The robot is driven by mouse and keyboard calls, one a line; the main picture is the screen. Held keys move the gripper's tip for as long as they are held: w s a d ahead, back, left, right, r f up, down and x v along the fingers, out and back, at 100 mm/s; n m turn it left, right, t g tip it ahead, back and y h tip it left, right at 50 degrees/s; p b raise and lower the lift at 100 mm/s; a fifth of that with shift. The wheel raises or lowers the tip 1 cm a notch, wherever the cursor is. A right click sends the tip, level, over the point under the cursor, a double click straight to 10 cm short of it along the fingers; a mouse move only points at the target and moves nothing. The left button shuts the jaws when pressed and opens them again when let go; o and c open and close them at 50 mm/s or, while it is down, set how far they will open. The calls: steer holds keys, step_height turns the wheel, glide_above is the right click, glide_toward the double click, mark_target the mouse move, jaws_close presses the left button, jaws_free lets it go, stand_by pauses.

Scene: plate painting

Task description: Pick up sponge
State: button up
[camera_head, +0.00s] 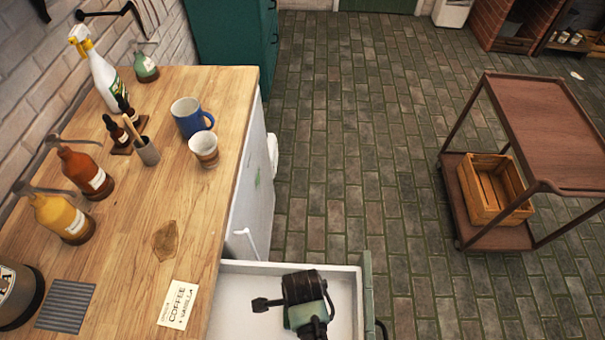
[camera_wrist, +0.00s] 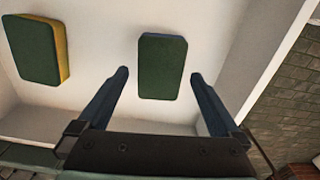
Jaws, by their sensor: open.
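In the wrist view, a dark green sponge with a thin blue edge (camera_wrist: 162,62) lies in the white drawer. It appears straight ahead, between and just beyond the fingertips of my gripper (camera_wrist: 160,75). My gripper is open and empty, its two fingers apart on either side of the sponge's width. A second dark green sponge with a yellow side (camera_wrist: 38,50) lies to the left in the same drawer. In the head view, my arm hangs over the open drawer (camera_head: 345,290) and hides part of it. I cannot make out the sponges there.
The drawer's right wall (camera_wrist: 262,62) is close to my gripper. The wooden counter (camera_head: 130,235) holds bottles, a blue mug (camera_head: 189,117), a patterned cup (camera_head: 204,149) and a coffee card (camera_head: 178,305). A brown cart (camera_head: 545,130) stands at right, with clear floor between.

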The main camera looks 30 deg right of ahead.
steer(key=shift+f, duration=1.1)
steer(key=c, duration=1.2)
steer(key=shift+c, duration=0.2)
steer(key=shift+r, duration=0.1)
step_height(320, 180, up, 18)
steer(key=p, duration=0.7)
steer(key=w+a+n+b, duration=0.3)
steer(key=w+a+n, duration=0.1)
steer(key=n, duration=0.8)
steer(key=w+a+n+b, duration=0.3)
steer(key=w+a+n, duration=0.1)
steer(key=n, duration=0.8)
steer(key=shift+w+a+f+b, duration=0.35)
steer(key=shift+w+a+f, duration=0.1)
steer(key=shift+a, duration=0.35)
